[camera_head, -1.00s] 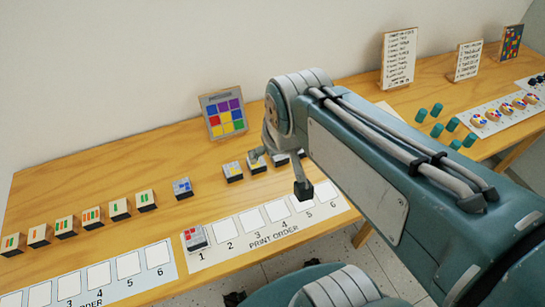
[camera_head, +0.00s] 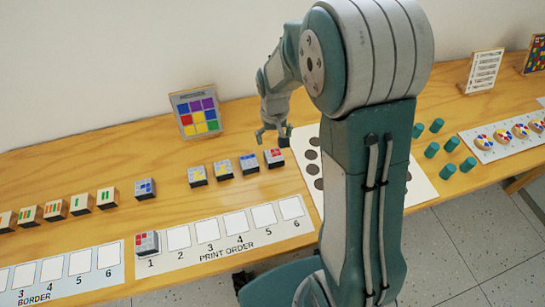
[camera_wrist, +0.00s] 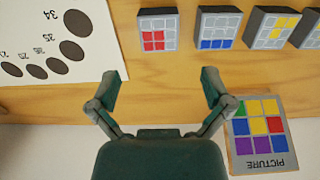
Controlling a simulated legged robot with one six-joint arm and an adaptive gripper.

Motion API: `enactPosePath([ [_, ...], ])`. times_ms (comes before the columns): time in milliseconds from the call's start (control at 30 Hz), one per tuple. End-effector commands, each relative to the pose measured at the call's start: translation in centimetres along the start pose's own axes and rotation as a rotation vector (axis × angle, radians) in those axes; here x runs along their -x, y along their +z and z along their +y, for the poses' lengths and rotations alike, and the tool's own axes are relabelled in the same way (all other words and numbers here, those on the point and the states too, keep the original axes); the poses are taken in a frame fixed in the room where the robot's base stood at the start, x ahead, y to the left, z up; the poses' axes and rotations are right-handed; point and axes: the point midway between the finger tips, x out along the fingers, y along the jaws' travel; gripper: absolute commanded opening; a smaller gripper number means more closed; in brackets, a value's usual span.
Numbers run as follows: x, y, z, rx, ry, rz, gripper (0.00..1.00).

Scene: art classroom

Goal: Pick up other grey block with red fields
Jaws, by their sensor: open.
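A grey block with red fields (camera_head: 274,158) stands at the right end of a row of grey blocks on the table. It also shows in the wrist view (camera_wrist: 158,30), beyond the fingertips and roughly midway between them. A second grey block with red fields (camera_head: 147,243) sits on slot 1 of the print order strip (camera_head: 225,232). My gripper (camera_head: 272,138) is above the table, just behind the row's red block. In the wrist view my gripper (camera_wrist: 161,90) has its fingers wide apart with only bare wood between them.
Grey blocks with blue (camera_head: 250,164) and yellow (camera_head: 223,170) fields stand left of the red one. A white sheet with dark dots (camera_wrist: 60,50) lies beside it. A colour picture card (camera_head: 195,111) stands behind. Teal cylinders (camera_head: 450,145) are farther right.

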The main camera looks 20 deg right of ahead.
Motion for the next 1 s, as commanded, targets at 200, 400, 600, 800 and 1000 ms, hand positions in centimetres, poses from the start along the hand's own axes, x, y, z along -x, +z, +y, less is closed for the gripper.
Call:
enactPosePath([
  [200, -3.7, 0.1, 0.1, -0.001, -0.001, -0.005, 1.0],
  [400, -5.3, 0.0, -0.1, -0.001, 0.0, -0.004, 1.0],
  [600, -8.3, -0.4, -0.3, -0.001, 0.0, -0.005, 1.0],
  [800, -9.8, -0.4, -0.3, -0.001, 0.0, 0.0, 1.0],
  [1000, -9.8, -0.4, -0.2, -0.001, 0.0, 0.0, 0.95],
])
